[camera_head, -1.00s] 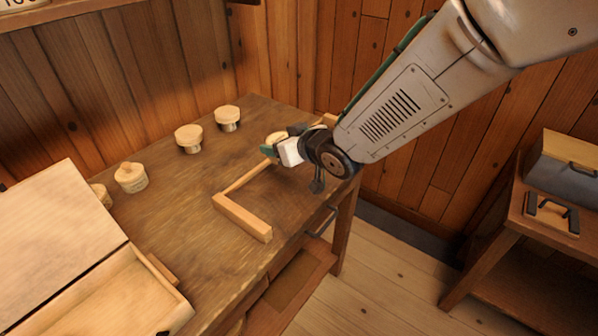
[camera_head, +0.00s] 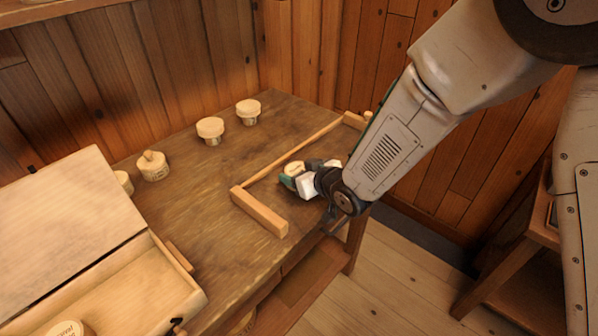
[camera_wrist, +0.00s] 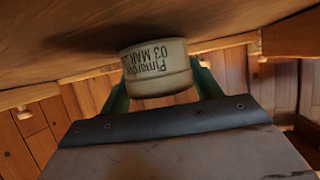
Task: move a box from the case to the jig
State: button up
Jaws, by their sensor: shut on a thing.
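My gripper (camera_head: 297,180) is shut on a round pale wooden box (camera_head: 293,169) with printed lettering on its side. In the wrist view the box (camera_wrist: 158,72) sits between the green fingers of my gripper (camera_wrist: 163,90). The jig is a wooden frame on the bench, with a thick near block (camera_head: 260,211), a thin long rail and a far block. The held box is inside the frame, nearer the near block than the far one. I cannot tell whether it touches the bench. The open case (camera_head: 193,297) stands at the lower left, with a round box (camera_head: 68,329) inside.
Several other round boxes stand along the back of the bench (camera_head: 195,190), including one with a knob (camera_head: 152,166). A plank wall rises behind. A side table (camera_head: 520,215) stands at right.

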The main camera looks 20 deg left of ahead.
jog(key=shift+f, duration=0.1)
jog(key=o, duration=1)
jog(key=shift+c, duration=0.2)
jog(key=v, duration=1.2)
